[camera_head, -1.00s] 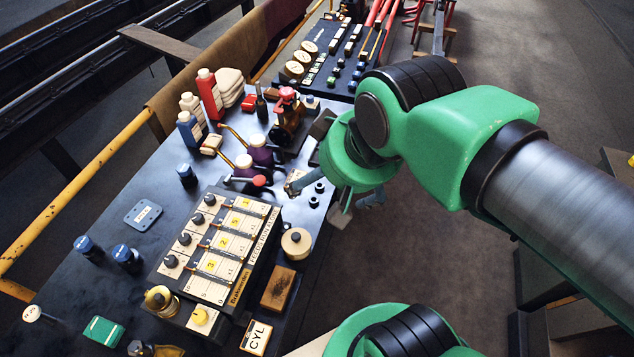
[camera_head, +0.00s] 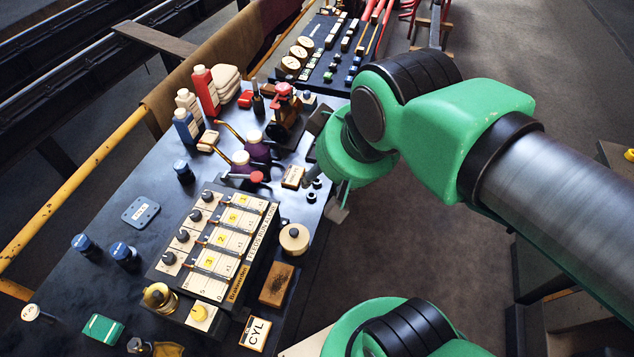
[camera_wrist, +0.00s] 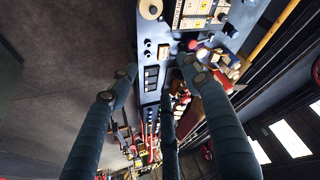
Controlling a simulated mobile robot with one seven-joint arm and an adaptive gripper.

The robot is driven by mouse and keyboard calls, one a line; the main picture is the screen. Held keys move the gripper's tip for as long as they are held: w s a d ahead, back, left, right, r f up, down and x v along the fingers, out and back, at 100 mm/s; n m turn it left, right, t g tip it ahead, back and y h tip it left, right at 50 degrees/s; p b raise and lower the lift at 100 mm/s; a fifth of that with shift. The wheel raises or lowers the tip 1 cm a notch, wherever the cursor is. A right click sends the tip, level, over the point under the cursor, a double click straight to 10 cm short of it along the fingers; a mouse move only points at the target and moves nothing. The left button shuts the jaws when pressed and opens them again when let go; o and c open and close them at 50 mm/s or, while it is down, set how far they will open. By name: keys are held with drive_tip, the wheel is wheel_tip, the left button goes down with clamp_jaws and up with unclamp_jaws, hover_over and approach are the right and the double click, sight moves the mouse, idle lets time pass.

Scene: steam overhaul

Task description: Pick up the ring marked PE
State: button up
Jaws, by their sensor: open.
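Small dark ring-like pieces stand at the right edge of the blue-black table (camera_head: 150,263), one at the upper spot (camera_head: 316,183) and one just below it (camera_head: 311,196). I cannot read PE on either. They also show as small dark pieces in the wrist view (camera_wrist: 148,43). A small pale plate (camera_head: 292,177) with unreadable lettering lies left of them. My gripper (camera_head: 338,207) is just right of these pieces, near the table's edge, and mostly hidden by my green wrist. In the wrist view my gripper (camera_wrist: 160,78) has its long blue-grey fingers spread, with nothing held between them.
A lever box (camera_head: 225,235) fills the table's middle. A round wooden knob (camera_head: 294,239), a brown block (camera_head: 277,285) and a CYL plate (camera_head: 256,333) stand along the right edge. Purple-based oil cans (camera_head: 257,148) and bottles (camera_head: 206,90) stand farther back.

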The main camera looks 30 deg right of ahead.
drive_tip(key=w+d+f+m+g+p, duration=0.1)
drive_tip(key=w+d+f+g, duration=0.2)
drive_tip(key=w, duration=0.7)
drive_tip(key=w+d+f+m, duration=0.1)
drive_tip(key=w+d+f, duration=0.3)
drive_tip(key=w, duration=0.6)
drive_tip(key=w+d+f+m+g, duration=0.1)
drive_tip(key=w+d+f, duration=0.1)
drive_tip(key=f, duration=0.5)
drive_tip(key=w+d+f, duration=0.2)
drive_tip(key=w+f, duration=0.2)
drive_tip(key=f, duration=0.3)
drive_tip(key=w+d+f+m+g+p, duration=0.1)
drive_tip(key=w+d+f, duration=0.1)
drive_tip(key=w+f, duration=0.2)
wheel_tip(320, 180, down, 3)
drive_tip(key=shift+d+r+m+g, duration=0.1)
drive_tip(key=shift+d+m+g, duration=0.2)
drive_tip(key=shift+d, duration=0.05)
drive_tip(key=shift+f+b, duration=0.55)
drive_tip(key=shift+f, duration=3.75)
